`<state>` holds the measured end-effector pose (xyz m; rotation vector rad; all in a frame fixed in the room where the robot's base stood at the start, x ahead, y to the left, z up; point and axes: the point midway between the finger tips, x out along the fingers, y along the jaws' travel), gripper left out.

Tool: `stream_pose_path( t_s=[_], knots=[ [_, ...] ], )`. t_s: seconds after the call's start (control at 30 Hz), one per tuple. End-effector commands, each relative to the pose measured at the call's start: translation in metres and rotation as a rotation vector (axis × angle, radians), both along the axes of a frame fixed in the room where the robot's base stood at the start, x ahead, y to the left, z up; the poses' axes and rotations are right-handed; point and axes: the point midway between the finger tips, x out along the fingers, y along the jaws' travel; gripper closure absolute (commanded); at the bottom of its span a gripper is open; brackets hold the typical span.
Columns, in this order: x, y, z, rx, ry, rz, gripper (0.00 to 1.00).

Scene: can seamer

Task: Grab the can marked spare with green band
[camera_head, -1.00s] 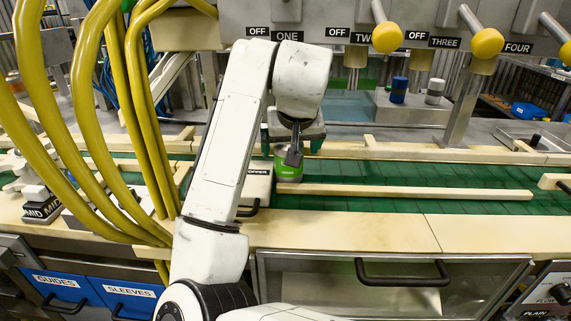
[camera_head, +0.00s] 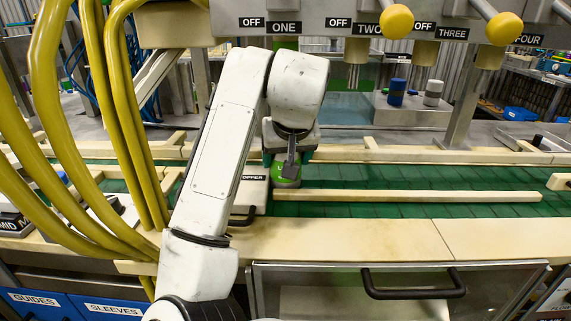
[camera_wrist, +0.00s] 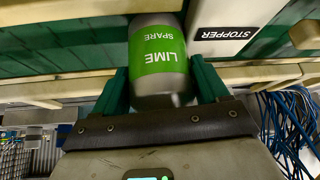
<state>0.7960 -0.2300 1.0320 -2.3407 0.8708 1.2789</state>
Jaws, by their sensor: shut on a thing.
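The can (camera_wrist: 158,58) has a green band reading LIME SPARE, upside down in the wrist view. In the head view its green band (camera_head: 285,171) shows below my gripper, beside the stopper. My gripper (camera_wrist: 160,90) is shut on the can, with one green finger on each side of its body. In the head view my gripper (camera_head: 289,160) hangs over the green conveyor and partly hides the can. I cannot tell whether the can touches the conveyor.
The white stopper block (camera_head: 254,187) is just left of the can. A cream guide rail (camera_head: 410,196) runs to the right along the green conveyor (camera_head: 400,210). Yellow hoses (camera_head: 120,110) hang at the left. Yellow-knobbed levers (camera_head: 397,20) stand above. A blue cylinder (camera_head: 397,92) is at the back.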

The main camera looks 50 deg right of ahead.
Motion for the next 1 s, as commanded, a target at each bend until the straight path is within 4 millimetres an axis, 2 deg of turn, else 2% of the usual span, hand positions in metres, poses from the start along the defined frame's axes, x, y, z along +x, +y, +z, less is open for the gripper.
stream_pose_path(
  t_s=[0.03,0.3,0.63,0.77,0.93,1.0],
  knots=[
    [0.000,0.000,0.000,0.000,0.000,0.000,0.48],
    [0.000,0.000,0.000,-0.001,0.000,0.001,0.72],
    [0.000,0.000,0.005,-0.001,-0.001,0.000,0.72],
    [0.000,0.000,0.016,-0.002,-0.002,0.000,0.72],
    [0.000,-0.001,0.041,-0.002,-0.003,-0.001,0.72],
    [-0.012,0.011,0.035,-0.003,-0.001,0.000,0.72]
  ],
)
